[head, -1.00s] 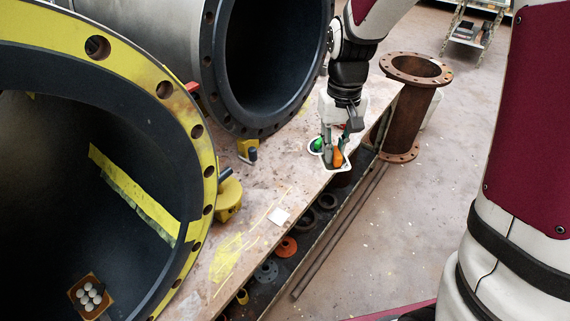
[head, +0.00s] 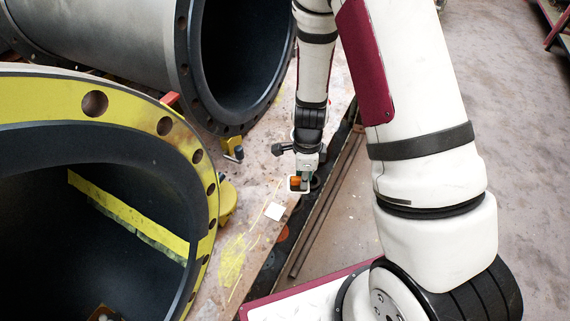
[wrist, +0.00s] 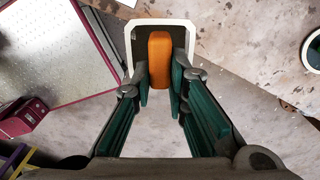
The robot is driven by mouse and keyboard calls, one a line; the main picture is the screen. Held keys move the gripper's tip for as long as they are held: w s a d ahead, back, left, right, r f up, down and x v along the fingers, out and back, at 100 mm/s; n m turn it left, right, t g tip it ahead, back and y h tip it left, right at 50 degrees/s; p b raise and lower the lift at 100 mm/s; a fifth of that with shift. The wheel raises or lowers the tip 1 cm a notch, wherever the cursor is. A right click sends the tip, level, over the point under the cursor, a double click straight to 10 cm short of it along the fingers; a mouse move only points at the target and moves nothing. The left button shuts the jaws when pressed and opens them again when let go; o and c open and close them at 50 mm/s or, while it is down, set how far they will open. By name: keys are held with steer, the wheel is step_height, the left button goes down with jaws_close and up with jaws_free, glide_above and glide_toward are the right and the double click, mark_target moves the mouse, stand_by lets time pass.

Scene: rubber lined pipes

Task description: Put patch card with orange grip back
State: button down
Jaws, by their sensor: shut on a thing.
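The patch card (wrist: 134,40) is a dark plate with a white rounded rim and an upright orange grip (wrist: 159,62). My gripper (wrist: 160,88) is shut on the orange grip, one green-padded finger on each side. In the head view my gripper (head: 303,172) holds the card (head: 291,187) over the bench edge. A plain white square (head: 274,211) lies on the bench, to the lower left of the held card. The fingers partly hide the card's near side in the wrist view.
A white-rimmed round item (wrist: 313,52) is cut off at the wrist view's right edge. A large yellow-flanged pipe (head: 150,103) and a grey pipe (head: 120,50) stand left of the bench (head: 262,178).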

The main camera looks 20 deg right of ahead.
steer(key=s+d+f+m, duration=0.1)
steer(key=s+f+m, duration=0.15)
steer(key=m, duration=0.25)
glide_above(288, 168)
steer(key=shift+f, duration=2.55)
steer(key=shift+f, duration=0.1)
steer(key=c, duration=1.6)
jaws_free()
steer(key=shift+o, duration=0.2)
